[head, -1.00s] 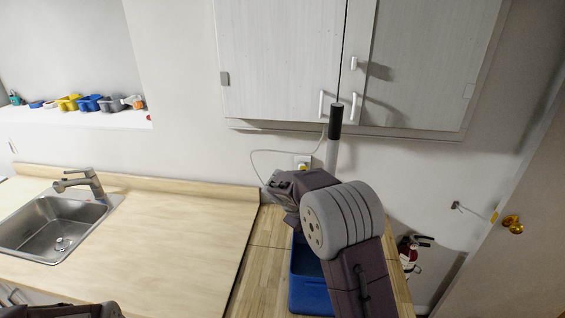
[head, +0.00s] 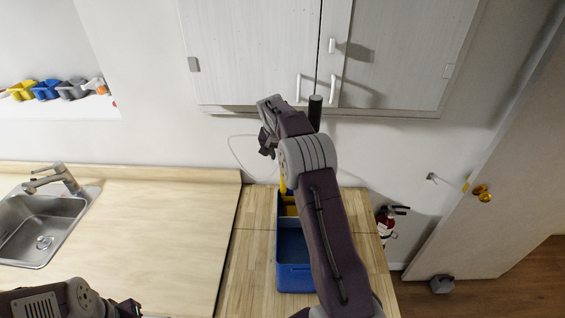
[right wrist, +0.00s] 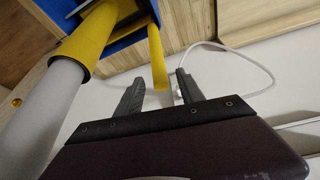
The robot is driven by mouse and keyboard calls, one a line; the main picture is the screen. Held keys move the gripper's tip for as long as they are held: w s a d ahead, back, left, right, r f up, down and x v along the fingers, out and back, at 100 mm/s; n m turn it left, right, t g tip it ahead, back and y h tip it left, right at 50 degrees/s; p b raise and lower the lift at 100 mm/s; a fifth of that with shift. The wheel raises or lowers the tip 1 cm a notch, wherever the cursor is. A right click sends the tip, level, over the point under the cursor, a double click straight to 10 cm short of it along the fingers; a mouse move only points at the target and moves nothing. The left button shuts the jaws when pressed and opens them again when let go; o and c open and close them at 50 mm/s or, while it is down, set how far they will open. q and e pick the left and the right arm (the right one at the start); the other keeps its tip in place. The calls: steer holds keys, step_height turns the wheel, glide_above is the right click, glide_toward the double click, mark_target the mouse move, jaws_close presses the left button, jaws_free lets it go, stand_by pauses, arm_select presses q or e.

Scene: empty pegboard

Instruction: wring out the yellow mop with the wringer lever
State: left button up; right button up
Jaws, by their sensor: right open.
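The mop's pole shows its black grip (head: 315,112) above my right arm in the head view. In the right wrist view the pale pole (right wrist: 50,105) with a yellow collar (right wrist: 97,40) stands left of the jaws. The blue wringer bucket (head: 293,280) is partly behind my right arm. A yellow bar (right wrist: 157,57), seemingly the wringer lever, appears between the open jaws of my right gripper (right wrist: 157,88); contact cannot be told. The head view shows my right gripper (head: 266,142) above the bucket's far end. My left gripper (head: 128,308) is partly visible at the bottom edge. The mop head is hidden.
A light counter with a sink (head: 45,240) is on the left. The bucket stands on wooden boards (head: 250,225). Cabinets (head: 250,50) hang above. A white cable (right wrist: 262,68) loops behind the jaws. A fire extinguisher (head: 386,222) and door (head: 500,190) are on the right.

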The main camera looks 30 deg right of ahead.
steer(key=shift+s+d+f+p, duration=0.1)
steer(key=shift+s+f+p, duration=0.1)
steer(key=shift+f+p, duration=0.8)
steer(key=x, duration=0.2)
steer(key=p+x, duration=0.1)
steer(key=x, duration=0.1)
steer(key=p+x, duration=0.1)
steer(key=x, duration=0.1)
steer(key=shift+w+d, duration=0.2)
steer(key=shift+w, duration=0.15)
steer(key=shift+s, duration=0.1)
steer(key=c, duration=0.8)
steer(key=shift+f, duration=0.15)
jaws_close()
arm_select(q)
step_height(320, 180, up, 5)
steer(key=shift+s+f, duration=0.1)
arm_select(e)
steer(key=shift+f, duration=0.15)
